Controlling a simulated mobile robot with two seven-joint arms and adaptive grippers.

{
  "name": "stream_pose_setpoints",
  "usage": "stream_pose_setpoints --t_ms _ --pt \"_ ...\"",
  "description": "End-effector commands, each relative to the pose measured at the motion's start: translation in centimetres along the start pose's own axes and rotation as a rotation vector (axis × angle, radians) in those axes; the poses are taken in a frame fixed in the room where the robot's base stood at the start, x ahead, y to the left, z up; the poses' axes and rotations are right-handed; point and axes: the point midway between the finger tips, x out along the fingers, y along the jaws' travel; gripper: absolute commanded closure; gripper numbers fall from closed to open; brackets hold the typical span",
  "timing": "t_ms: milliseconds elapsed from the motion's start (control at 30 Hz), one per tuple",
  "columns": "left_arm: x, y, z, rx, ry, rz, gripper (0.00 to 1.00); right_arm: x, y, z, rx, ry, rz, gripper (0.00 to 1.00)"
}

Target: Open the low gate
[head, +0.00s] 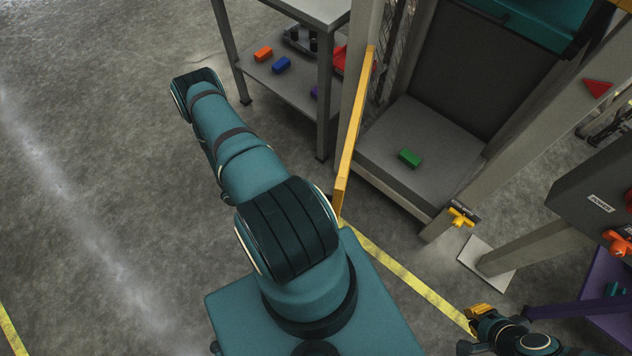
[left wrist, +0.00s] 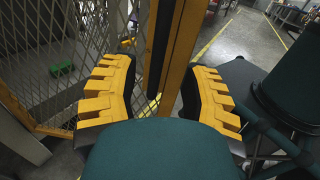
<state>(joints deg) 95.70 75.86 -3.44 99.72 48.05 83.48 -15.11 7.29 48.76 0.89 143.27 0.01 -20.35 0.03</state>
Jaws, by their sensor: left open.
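The low gate (head: 354,130) is a yellow frame, seen almost edge-on in the head view. It stands out from the post left of the press opening, so the opening is uncovered. In the left wrist view its mesh (left wrist: 55,50) and yellow upright (left wrist: 185,55) with a dark strip are close up. My left gripper (left wrist: 160,92) is open, with a finger on each side of the upright; contact cannot be told. It is hidden in the head view. My right gripper (head: 482,314) is at the lower right, away from the gate; its jaw opening is unclear.
A green block (head: 410,158) lies on the grey platform inside the press. A yellow catch (head: 461,217) is on the right post. A shelf table (head: 285,75) with coloured blocks stands left. A control box (head: 598,190) is at the right. Open floor (head: 110,190) lies left.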

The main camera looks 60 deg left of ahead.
Motion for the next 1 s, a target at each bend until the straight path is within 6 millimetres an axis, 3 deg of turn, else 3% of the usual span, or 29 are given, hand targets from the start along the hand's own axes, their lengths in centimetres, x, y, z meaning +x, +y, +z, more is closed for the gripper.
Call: stream_pose_setpoints --t_ms 100,300,733,867,1000 --pt "-2.4 0.0 -0.1 0.002 0.003 0.001 0.54 0.0 0.0 0.0 0.000 0.000 0.000 1.00" --pt "-5.1 0.0 0.0 0.002 0.001 0.000 0.54 0.0 0.0 0.0 0.000 0.000 0.000 1.00" --pt "-6.0 0.0 0.0 0.000 0.000 -0.001 0.55 0.0 0.0 0.0 0.000 0.000 0.000 1.00" --pt "-6.0 0.0 0.0 0.000 0.000 -0.001 1.00 0.0 0.0 0.0 0.000 0.000 0.000 1.00" --pt "-6.0 0.0 0.2 0.000 0.000 -0.001 1.00 -0.2 -0.1 0.0 0.000 0.000 0.000 1.00"
